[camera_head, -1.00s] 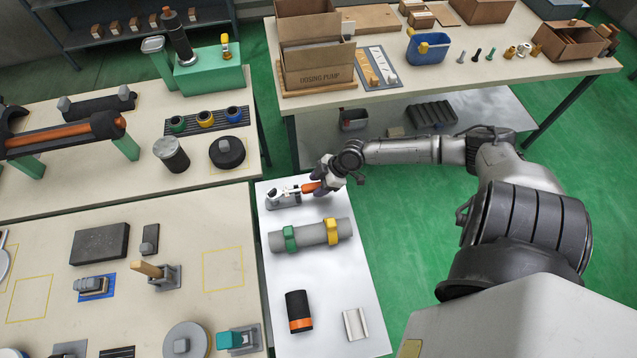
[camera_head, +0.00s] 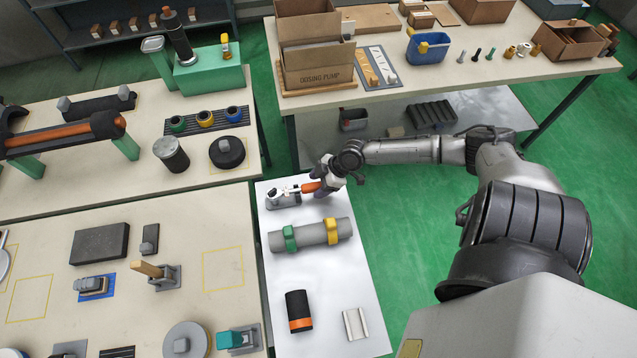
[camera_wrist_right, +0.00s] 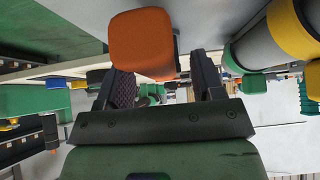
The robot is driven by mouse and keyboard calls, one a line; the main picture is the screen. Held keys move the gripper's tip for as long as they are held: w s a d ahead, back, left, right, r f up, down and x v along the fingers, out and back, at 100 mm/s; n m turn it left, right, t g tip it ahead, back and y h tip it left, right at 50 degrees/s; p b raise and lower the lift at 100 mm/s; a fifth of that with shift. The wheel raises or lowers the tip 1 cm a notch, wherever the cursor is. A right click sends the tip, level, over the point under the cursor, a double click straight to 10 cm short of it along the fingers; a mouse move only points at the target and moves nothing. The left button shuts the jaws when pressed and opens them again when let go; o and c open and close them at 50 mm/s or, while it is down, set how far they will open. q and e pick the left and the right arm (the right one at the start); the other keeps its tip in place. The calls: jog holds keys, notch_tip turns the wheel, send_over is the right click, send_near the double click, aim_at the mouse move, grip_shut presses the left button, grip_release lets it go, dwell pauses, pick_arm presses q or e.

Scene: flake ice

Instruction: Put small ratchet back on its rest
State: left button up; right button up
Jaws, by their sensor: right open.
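The small ratchet, with an orange handle (camera_head: 311,187) and a pale metal head, lies on a grey rest (camera_head: 283,201) at the top of the white table. The handle points right, toward my right gripper (camera_head: 324,186). In the right wrist view the blunt end of the orange handle (camera_wrist_right: 142,42) is large and close, just above the gap between the two dark fingers of my right gripper (camera_wrist_right: 166,80). The fingers are apart and not closed on it. The exact gap between fingers and handle is hard to judge. My left gripper is not in view.
A grey tube (camera_head: 310,235) with a green and a yellow clamp lies just below the ratchet on the white table (camera_head: 335,287). A black and orange cylinder (camera_head: 298,311) and a pale channel piece (camera_head: 355,324) are lower down. Green floor is free to the right.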

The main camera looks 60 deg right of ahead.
jog(key=shift+r, duration=0.15)
jog(key=shift+r+p, duration=0.25)
jog(key=shift+p, duration=0.1)
jog(key=shift+r+p, duration=1.3)
jog(key=shift+r, duration=0.1)
jog(key=shift+r+p, duration=0.9)
jog(key=shift+r, duration=0.05)
jog(key=shift+r+p, duration=0.7)
jog(key=shift+r, duration=0.05)
